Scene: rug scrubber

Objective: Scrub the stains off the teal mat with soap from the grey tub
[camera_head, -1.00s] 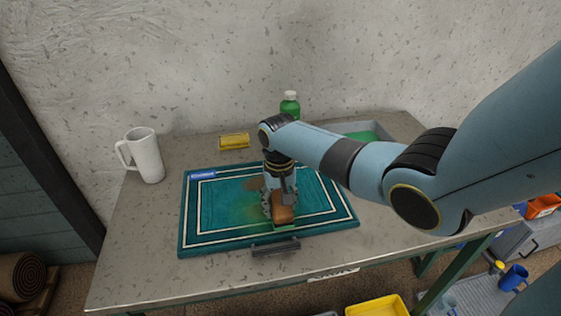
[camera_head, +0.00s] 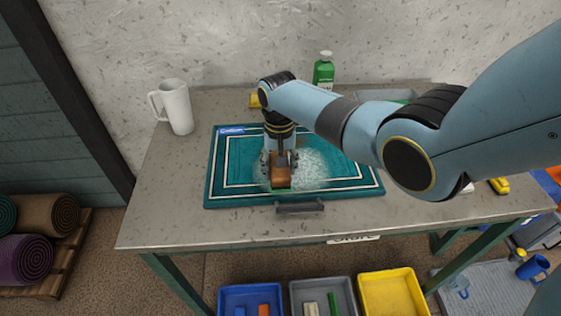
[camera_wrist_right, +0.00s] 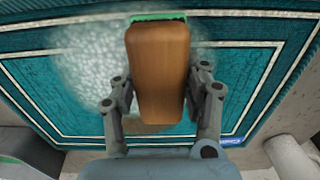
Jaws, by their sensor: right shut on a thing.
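The teal mat (camera_head: 225,178) lies flat on the table, with white border lines and a blue label at its far left corner. My right gripper (camera_head: 281,163) is shut on a brush (camera_head: 280,174) with a brown wooden body and green underside, held low over the middle of the mat. White foam (camera_head: 318,166) covers the mat around the brush. In the right wrist view, a brown stain (camera_wrist_right: 150,127) shows partly behind the brush. The grey tub (camera_head: 362,93) stands at the back right, partly hidden by my right arm; something green shows in it. My left gripper is out of view.
A white mug (camera_head: 177,107) stands at the back left and a green bottle (camera_head: 323,72) at the back. A yellow thing (camera_head: 254,101) is partly hidden behind my arm. A dark grey clamp-like piece (camera_head: 300,208) sits at the mat's front edge. The table's left side is clear.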

